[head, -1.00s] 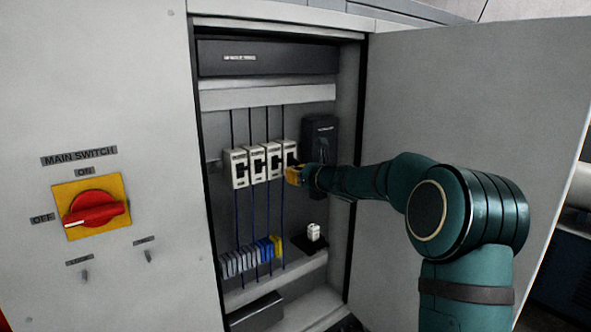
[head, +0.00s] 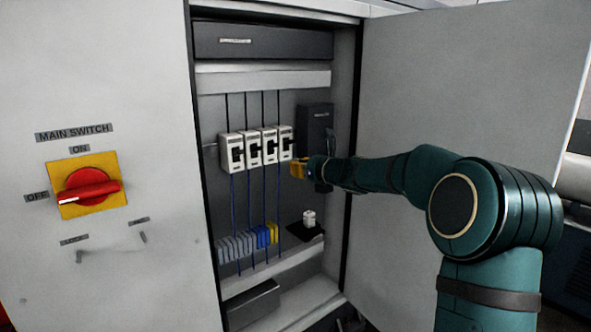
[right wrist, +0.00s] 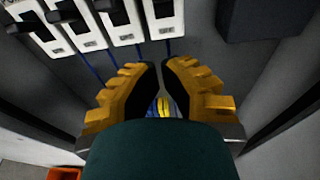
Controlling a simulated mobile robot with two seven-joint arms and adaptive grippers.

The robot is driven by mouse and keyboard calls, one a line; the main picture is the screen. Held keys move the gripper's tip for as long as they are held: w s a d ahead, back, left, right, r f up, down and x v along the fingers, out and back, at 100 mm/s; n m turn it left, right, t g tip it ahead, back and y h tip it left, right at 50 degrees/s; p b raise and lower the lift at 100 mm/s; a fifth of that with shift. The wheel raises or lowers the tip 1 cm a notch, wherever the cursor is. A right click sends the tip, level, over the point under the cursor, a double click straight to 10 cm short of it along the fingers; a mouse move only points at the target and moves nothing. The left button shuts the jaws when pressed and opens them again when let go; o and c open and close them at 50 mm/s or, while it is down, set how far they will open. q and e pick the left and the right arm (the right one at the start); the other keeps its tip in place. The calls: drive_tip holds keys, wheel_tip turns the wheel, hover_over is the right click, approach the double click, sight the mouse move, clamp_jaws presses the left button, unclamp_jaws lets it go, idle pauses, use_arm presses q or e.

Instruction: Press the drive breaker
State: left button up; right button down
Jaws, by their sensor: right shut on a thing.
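Several white breakers with black levers stand in a row inside the open cabinet; the rightmost one (head: 286,142) is nearest my gripper. Their labels are too small to read, so I cannot tell which is the drive breaker. My right gripper (head: 296,169) is just below and right of the rightmost breaker, apparently apart from it. In the right wrist view its yellow, black-padded fingers (right wrist: 160,66) are together at the tips, with nothing visible held between them. The row's lower ends show above them, including the rightmost breaker (right wrist: 163,17). My left gripper is not in view.
A dark box (head: 314,122) is mounted right of the breakers. Blue wires run down to grey, blue and yellow terminals (head: 262,236). A small white part (head: 309,218) sits on a black plate. The red main switch (head: 88,188) is left; the open door (head: 450,90) is right.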

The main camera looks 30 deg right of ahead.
use_arm(q)
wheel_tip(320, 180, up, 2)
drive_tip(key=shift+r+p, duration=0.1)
drive_tip(key=shift+p, duration=0.55)
use_arm(e)
drive_tip(key=s+r, duration=0.5)
drive_tip(key=shift+s+d+r, duration=0.2)
drive_tip(key=shift+s+d, duration=0.1)
